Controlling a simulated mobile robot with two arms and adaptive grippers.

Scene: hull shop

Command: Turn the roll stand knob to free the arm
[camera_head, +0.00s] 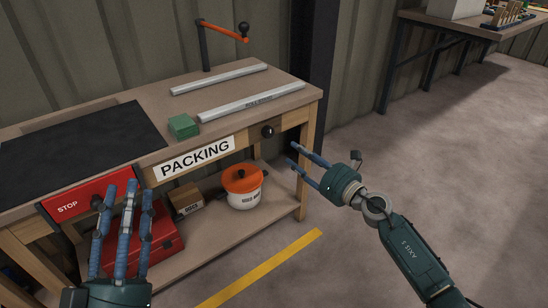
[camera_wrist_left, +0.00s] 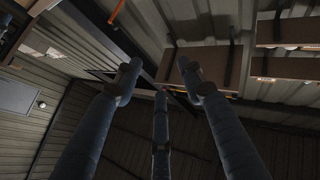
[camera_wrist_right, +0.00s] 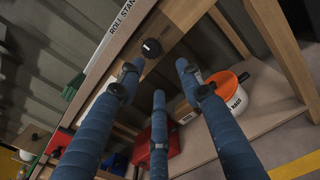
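The roll stand knob (camera_head: 267,131) is a dark round knob on the front edge of the packing bench, right of the PACKING sign. It also shows in the right wrist view (camera_wrist_right: 151,48), just beyond the fingers. The orange arm (camera_head: 224,30) with a black ball end sits on a dark post at the back of the bench. My right gripper (camera_head: 296,156) is open and empty, right of the knob and apart from it. My left gripper (camera_head: 124,196) is open, fingers up, in front of the red STOP panel (camera_head: 88,196).
An orange-lidded white pot (camera_head: 244,196), a small box (camera_head: 186,199) and a red toolbox (camera_head: 160,250) stand on the lower shelf. The floor at right is clear.

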